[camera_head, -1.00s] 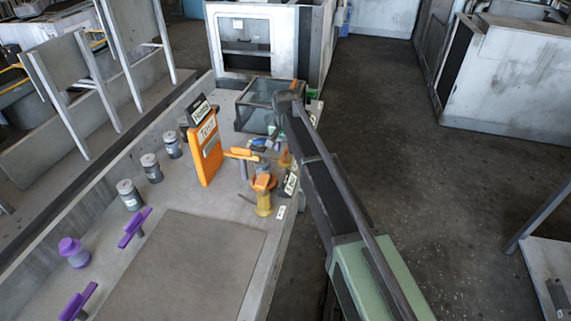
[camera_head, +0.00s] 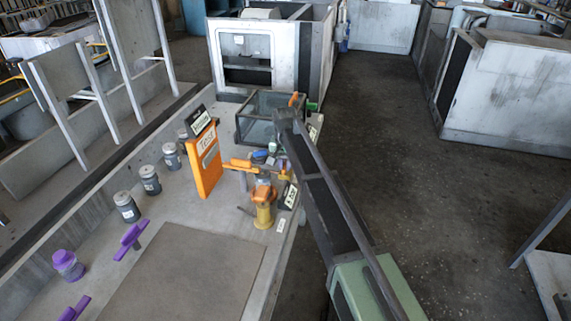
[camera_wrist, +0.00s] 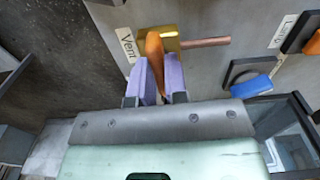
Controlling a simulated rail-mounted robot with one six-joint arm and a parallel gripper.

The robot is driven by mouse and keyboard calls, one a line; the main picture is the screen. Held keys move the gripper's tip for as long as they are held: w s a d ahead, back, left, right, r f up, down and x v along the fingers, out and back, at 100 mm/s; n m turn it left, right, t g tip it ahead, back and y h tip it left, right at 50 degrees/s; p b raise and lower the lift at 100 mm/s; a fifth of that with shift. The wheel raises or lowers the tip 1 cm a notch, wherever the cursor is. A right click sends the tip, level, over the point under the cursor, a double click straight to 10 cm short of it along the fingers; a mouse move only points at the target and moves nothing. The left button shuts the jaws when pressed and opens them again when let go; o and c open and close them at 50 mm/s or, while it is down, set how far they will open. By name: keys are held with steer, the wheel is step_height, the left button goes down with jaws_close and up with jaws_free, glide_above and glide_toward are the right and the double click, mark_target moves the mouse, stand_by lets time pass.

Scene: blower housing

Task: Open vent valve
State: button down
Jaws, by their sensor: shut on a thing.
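In the wrist view, the vent valve (camera_wrist: 172,38) has a brass body and a copper pipe running right, beside a white tag (camera_wrist: 127,44) reading "Vent". Its orange handle (camera_wrist: 154,50) stands between the lilac finger pads of my gripper (camera_wrist: 159,78). The fingers are shut on the handle, which points down in the picture, across the pipe's line. In the head view, my arm hides most of the gripper and the vent valve near the bench's right edge.
An orange tool with a yellow base (camera_head: 264,212) and an orange upright panel (camera_head: 205,160) stand on the bench. A glass-sided box (camera_head: 262,118) is behind. Dark floor (camera_head: 400,130) is clear to the right.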

steer(key=n, duration=0.3)
steer(key=shift+n, duration=0.4)
steer(key=n, duration=0.8)
steer(key=shift+n, duration=1.9)
steer(key=c, duration=1.1)
jaws_free()
steer(key=shift+c, duration=0.2)
